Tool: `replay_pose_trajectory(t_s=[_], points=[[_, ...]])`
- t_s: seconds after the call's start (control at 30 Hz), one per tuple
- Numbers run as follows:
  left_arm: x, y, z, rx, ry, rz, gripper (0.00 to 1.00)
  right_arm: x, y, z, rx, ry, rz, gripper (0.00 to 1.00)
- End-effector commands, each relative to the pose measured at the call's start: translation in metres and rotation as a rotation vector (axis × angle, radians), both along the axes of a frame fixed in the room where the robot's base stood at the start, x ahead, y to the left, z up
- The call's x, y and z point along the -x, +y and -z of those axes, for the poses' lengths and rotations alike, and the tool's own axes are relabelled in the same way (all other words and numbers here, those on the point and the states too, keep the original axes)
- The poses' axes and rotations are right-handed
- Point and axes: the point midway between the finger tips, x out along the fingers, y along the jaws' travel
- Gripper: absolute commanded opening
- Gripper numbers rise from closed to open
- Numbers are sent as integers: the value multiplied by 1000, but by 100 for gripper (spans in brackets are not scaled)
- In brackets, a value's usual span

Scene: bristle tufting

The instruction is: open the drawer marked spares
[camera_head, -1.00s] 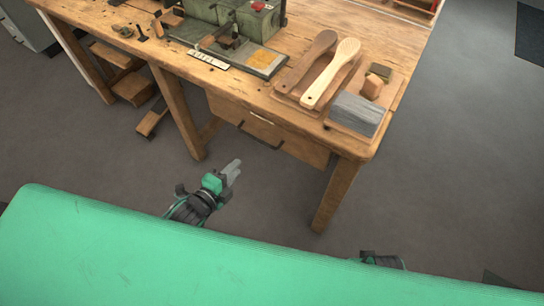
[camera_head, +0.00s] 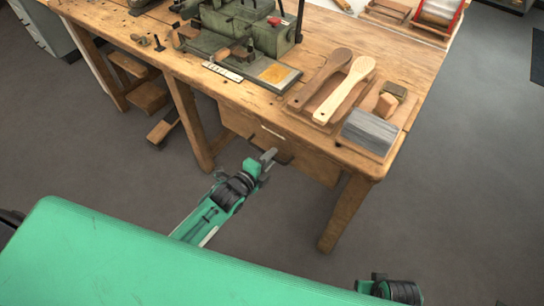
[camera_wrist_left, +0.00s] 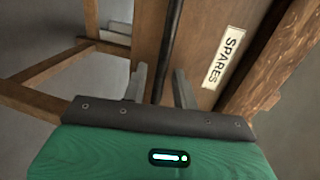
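The drawer front (camera_head: 316,166) is brown wood under the bench top, and it looks closed. In the left wrist view its pale label (camera_wrist_left: 224,57) reads SPARES. A dark bar handle (camera_wrist_left: 171,40) runs beside the label; in the head view the handle (camera_head: 286,158) is partly hidden by my gripper. My left gripper (camera_head: 269,157) is at the drawer front. In the left wrist view its grey fingers (camera_wrist_left: 160,80) are open, with the handle showing between them. I cannot tell whether they touch it. Of my right arm, only a green and black part shows at the lower right; its fingers are hidden.
The wooden bench (camera_head: 420,60) carries a green machine (camera_head: 250,30), two brush-shaped wooden pieces (camera_head: 345,90) and a grey block (camera_head: 370,131). A bench leg (camera_head: 347,212) stands right of the drawer. The floor in front of the drawer is clear.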

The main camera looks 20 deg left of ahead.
Motion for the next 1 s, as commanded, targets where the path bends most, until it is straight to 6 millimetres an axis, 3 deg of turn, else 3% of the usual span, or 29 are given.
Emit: replay_pose_trajectory(t_s=[0.2, 0.47, 0.63, 1.0], points=[[-13, -5, 3, -1, 1, 0, 28, 1, 0, -3, 0, -1, 0, 42], [-14, -5, 3, -1, 1, 0, 28, 2, 0, -6, -1, -3, 0, 42], [-13, -5, 3, -1, 1, 0, 0, 2, 0, -4, 0, -1, 0, 42], [-9, -3, 3, -1, 2, 1, 0, 0, 0, -5, -1, -4, 0, 42]])
